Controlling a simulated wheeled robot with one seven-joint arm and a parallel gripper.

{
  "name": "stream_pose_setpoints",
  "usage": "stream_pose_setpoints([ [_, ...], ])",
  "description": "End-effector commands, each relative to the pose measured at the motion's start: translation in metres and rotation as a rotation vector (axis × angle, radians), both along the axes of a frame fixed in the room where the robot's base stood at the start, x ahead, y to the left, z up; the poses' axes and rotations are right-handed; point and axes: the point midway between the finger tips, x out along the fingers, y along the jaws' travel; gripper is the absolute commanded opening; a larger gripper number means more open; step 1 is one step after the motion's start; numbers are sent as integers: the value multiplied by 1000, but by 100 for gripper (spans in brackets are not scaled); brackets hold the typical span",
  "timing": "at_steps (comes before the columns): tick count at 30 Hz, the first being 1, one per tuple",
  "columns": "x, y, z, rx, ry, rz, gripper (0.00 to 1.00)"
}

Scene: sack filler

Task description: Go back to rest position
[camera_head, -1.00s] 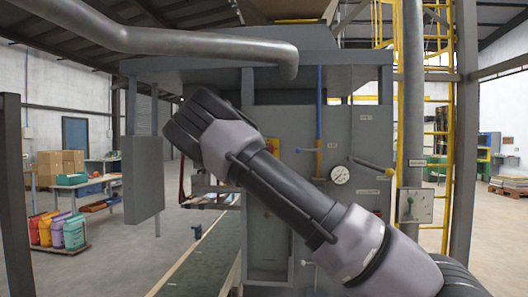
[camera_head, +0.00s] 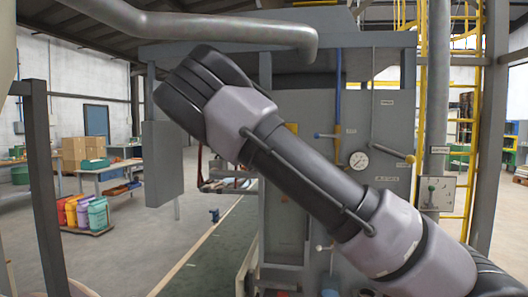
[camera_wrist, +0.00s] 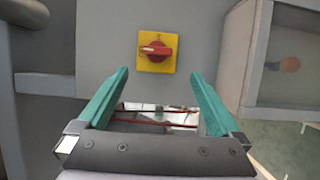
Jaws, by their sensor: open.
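My gripper (camera_wrist: 160,104) shows in the wrist view with its two teal fingers spread wide and nothing between them. Beyond the fingers, a red rotary switch on a yellow plate (camera_wrist: 157,52) sits on a grey panel, apart from the fingers. In the head view my arm crosses the picture in front of the grey sack filler machine (camera_head: 335,120), and my gripper is hidden there.
A grey post (camera_head: 46,190) stands close at the left. Colourful sacks or bins (camera_head: 84,213) sit on a low trolley, with a work table (camera_head: 117,165) behind. A dark conveyor strip (camera_head: 212,255) runs along the floor. A yellow ladder (camera_head: 462,120) stands at the right. Open floor lies at the left.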

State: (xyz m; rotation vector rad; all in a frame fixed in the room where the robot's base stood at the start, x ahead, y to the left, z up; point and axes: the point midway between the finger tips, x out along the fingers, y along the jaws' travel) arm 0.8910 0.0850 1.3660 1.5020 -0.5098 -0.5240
Motion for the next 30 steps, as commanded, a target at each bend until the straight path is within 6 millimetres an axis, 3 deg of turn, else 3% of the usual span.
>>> stream_pose_setpoints([
  [4, -3, -56, -21, 131, 48, -85, 100],
  [7, -18, -117, -51, 315, 105, -192, 100],
  [9, -36, -154, -74, 462, 146, -268, 100],
  [12, -67, -191, -100, 667, 193, -364, 100],
  [15, -101, -213, -116, 863, 228, -442, 100],
  [22, -185, -225, -116, 1278, 267, -546, 100],
  [30, -286, -203, -75, 1665, 245, -546, 100],
])
